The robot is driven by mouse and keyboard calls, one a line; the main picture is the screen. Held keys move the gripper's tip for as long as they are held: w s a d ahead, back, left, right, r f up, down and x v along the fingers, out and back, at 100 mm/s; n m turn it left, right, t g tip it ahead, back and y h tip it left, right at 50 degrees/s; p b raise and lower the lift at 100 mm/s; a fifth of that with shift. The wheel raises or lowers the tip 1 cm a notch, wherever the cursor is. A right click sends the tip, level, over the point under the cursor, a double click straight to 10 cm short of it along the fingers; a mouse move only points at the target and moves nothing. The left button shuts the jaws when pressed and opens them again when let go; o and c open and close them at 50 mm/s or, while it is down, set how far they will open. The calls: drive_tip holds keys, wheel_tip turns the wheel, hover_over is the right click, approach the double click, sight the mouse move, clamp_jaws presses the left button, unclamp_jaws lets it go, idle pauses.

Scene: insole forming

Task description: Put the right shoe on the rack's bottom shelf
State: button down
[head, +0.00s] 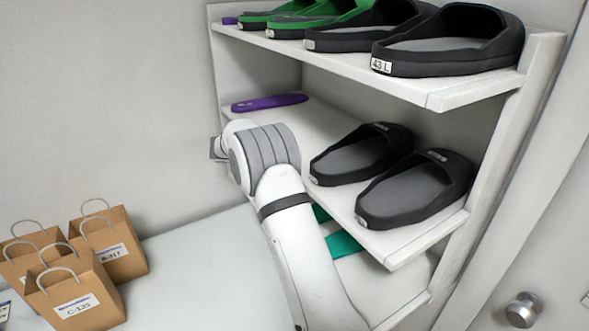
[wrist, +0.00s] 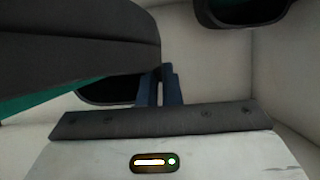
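A large dark shoe (wrist: 80,40) fills the upper left of the wrist view, with teal showing along its lower left. My gripper (wrist: 161,72) has its two blue fingers close together at the shoe's right end. It looks shut on that end, though the contact is dark. A second dark shoe shape (wrist: 100,93) lies behind the fingers. Teal parts (head: 343,243) show beside the arm, over the bottom shelf (head: 415,275). Most of that level is hidden.
Black shoes (head: 455,45) and green-lined shoes (head: 335,12) stand on the top shelf. A black pair (head: 415,190) and a purple insole (head: 270,102) lie on the middle shelf. Paper bags (head: 75,300) stand at the lower left. A door knob (head: 522,310) is at the lower right.

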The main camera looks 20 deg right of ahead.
drive_tip(key=shift+w+d+r, duration=0.1)
drive_tip(key=shift+w+d, duration=0.05)
drive_tip(key=shift+d, duration=0.8)
drive_tip(key=shift+f+p, duration=0.55)
drive_tip(key=shift+f, duration=1.3)
drive_tip(key=shift+d+f+p, duration=0.25)
drive_tip(key=shift+f+p, duration=0.1)
drive_tip(key=shift+f, duration=0.55)
drive_tip(key=shift+d+f+p, duration=0.2)
drive_tip(key=shift+f+p, duration=0.1)
drive_tip(key=shift+f, duration=0.55)
drive_tip(key=c, duration=1.7)
unclamp_jaws()
drive_tip(key=shift+w, duration=0.1)
drive_tip(key=shift+c, duration=0.2)
drive_tip(key=shift+o, duration=0.7)
drive_tip(key=b+v, duration=0.2)
drive_tip(key=v, duration=1)
